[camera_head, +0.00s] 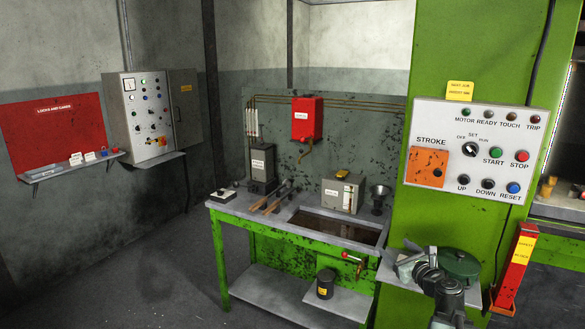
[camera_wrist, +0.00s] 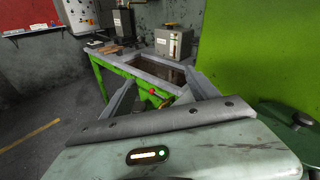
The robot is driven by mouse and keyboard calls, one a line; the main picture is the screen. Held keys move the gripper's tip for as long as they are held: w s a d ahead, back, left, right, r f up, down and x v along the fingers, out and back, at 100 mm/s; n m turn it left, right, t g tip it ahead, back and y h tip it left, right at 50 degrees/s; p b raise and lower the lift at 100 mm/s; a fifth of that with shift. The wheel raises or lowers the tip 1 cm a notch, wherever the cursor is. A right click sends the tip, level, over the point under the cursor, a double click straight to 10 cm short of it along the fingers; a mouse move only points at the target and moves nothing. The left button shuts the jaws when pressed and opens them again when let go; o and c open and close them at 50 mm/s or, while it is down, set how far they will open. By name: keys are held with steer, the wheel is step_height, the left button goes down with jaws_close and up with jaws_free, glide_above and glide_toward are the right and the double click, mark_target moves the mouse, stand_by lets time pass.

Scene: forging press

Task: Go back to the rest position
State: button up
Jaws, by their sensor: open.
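My gripper (camera_head: 408,258) is in front of the green press column, low at the right of the head view, over a grey ledge. In the wrist view my gripper (camera_wrist: 163,93) has its two grey fingers spread apart, with nothing between them. Beyond the fingers is the green workbench (camera_wrist: 113,84) with its sunken dark basin. My arm is folded up close below the control panel (camera_head: 474,150), clear of its buttons. Part of the ledge is hidden behind my arm.
A dark green round lid (camera_head: 460,264) lies right beside my gripper. A red safety post (camera_head: 514,265) stands at the right. The floor at left is clear.

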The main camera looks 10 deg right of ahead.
steer(key=a+f+n+g+y, duration=0.25)
steer(key=a+f+n, duration=0.2)
steer(key=a, duration=0.65)
steer(key=a+f+n+g+y, duration=0.1)
steer(key=a+f+n+g, duration=0.2)
steer(key=a+n, duration=0.55)
steer(key=a+f+n+g+y, duration=0.2)
steer(key=a+f+n+g, duration=0.1)
steer(key=a, duration=1)
steer(key=s+a+f+n+g+h, duration=0.2)
steer(key=s+a+f+n+g, duration=0.2)
steer(key=s+a+f+n, duration=0.25)
steer(key=s+d+f+n+g+h, duration=0.3)
steer(key=s+d+n+g+h, duration=0.1)
steer(key=s+d+n, duration=0.4)
steer(key=d+n, duration=0.1)
steer(key=d, duration=0.1)
steer(key=shift+d+n, duration=0.3)
steer(key=shift+n, duration=0.05)
steer(key=shift+o, duration=0.4)
steer(key=shift+s+d+n, duration=0.2)
steer(key=shift+n, duration=0.1)
